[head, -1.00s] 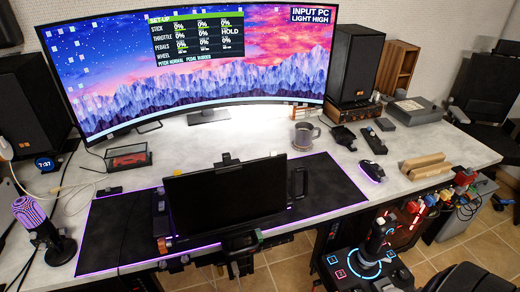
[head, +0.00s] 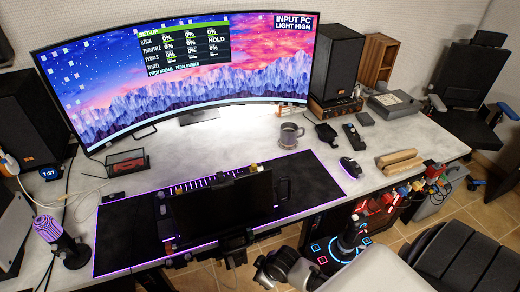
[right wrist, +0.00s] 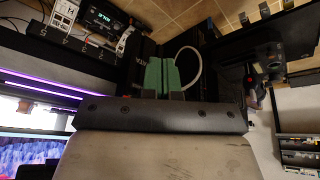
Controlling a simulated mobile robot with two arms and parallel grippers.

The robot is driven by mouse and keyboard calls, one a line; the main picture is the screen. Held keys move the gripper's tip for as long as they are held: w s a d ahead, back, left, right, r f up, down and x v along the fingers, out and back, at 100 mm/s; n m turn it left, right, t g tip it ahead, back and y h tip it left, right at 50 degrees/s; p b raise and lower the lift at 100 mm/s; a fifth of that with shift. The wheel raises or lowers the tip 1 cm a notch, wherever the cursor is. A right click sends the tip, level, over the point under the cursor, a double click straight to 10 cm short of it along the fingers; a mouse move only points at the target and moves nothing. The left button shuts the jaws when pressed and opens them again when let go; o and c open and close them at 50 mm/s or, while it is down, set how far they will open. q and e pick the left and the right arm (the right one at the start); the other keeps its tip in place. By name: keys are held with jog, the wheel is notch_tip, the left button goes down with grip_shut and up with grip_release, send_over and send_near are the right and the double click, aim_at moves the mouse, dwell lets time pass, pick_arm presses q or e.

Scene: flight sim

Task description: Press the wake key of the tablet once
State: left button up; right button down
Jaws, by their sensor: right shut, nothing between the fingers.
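A black, blank screen that looks like the tablet (head: 222,207) stands tilted at the desk's front edge in the head view, seen from above. Its wake key cannot be made out. My right gripper (right wrist: 162,78) shows in the right wrist view, with its green fingers shut together and empty. Parts of what looks like my right arm come in at the bottom of the head view, right of the screen and apart from it. The right gripper's fingertips cannot be made out there. The tablet cannot be surely picked out in the right wrist view. My left gripper is not in view.
A wide curved monitor (head: 190,70) stands at the back of the desk. A mug (head: 289,135), a mouse (head: 350,167) and wooden blocks (head: 400,160) lie to the right. A microphone (head: 60,240) stands at left. A lit control stick panel (head: 338,250) is below the desk.

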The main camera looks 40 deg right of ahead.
aim_at(260, 169)
jog(key=w+a+r+n+t+y+p, duration=0.1)
jog(key=w+r+n+p, duration=0.25)
jog(key=r, duration=0.85)
jog(key=w+r+n+y+p, duration=0.1)
jog(key=w+r+n+p, duration=0.3)
jog(key=r, duration=0.9)
pick_arm(q)
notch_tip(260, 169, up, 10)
jog(key=shift+p, duration=0.35)
pick_arm(e)
jog(key=w+d+r, duration=0.4)
jog(key=d+r, duration=0.1)
jog(key=r, duration=0.3)
jog(key=w+d+r+n+t+y, duration=0.1)
jog(key=w+d+r, duration=0.4)
jog(key=r, duration=0.3)
jog(key=shift+r, duration=0.15)
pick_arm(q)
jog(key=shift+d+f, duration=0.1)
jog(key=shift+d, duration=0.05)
pick_arm(e)
jog(key=shift+n, duration=0.25)
